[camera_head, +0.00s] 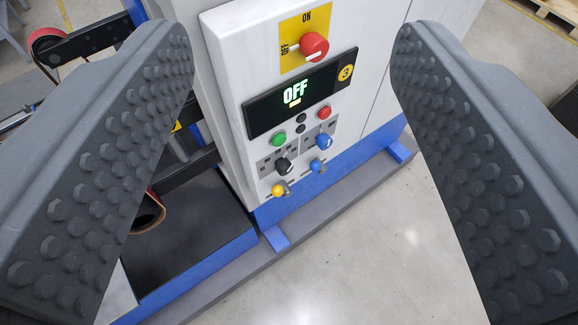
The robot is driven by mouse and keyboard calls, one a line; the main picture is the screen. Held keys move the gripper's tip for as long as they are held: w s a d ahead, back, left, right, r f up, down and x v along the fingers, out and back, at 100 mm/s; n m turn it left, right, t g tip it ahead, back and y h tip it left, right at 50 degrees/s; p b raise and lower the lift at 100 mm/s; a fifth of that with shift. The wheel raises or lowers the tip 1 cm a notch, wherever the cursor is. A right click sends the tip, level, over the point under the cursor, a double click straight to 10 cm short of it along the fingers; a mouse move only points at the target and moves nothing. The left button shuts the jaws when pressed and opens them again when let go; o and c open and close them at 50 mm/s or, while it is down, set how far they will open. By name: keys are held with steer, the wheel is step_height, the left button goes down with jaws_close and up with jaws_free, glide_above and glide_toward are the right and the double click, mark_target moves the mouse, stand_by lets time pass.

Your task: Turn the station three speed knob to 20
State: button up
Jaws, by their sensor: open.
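The station three panel (229,75) is white, tilted in view, with a yellow badge "3" (345,73). A red rotary switch (314,46) sits on a yellow ON/OFF plate; its white mark points towards OFF. The black display (264,118) reads OFF in green. Below are a black knob (284,166) and a blue knob (323,141) on grey plates; their labels are too small to read, so I cannot tell which is speed. My gripper (292,45) is open and empty, its studded grey fingers on either side of the panel, apart from it.
A green button (279,139), a red button (324,112) and small black buttons sit under the display. A yellow-headed piece (278,190) and a small blue-headed piece (317,165) are lowest. Dark machinery with rollers (146,214) stands left; bare floor (390,250) lies at lower right.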

steer(key=w+d+f+n+b, duration=0.1)
steer(key=w+d+f, duration=0.4)
steer(key=w+f, duration=0.25)
steer(key=w+d+f+t+h+b, duration=0.1)
steer(key=w+d+f, duration=0.45)
steer(key=f, duration=0.35)
steer(key=w+d+f+n+b, duration=0.1)
steer(key=w+d+f, duration=0.3)
steer(key=w+f, duration=0.35)
steer(key=n+g+y+b, duration=0.2)
steer(key=y, duration=0.9)
glide_toward(287, 172)
steer(key=shift+t, duration=0.3)
steer(key=x, duration=0.5)
steer(key=b+x, duration=0.1)
steer(key=x, duration=0.4)
steer(key=shift+f, duration=0.2)
steer(key=shift+c, duration=0.4)
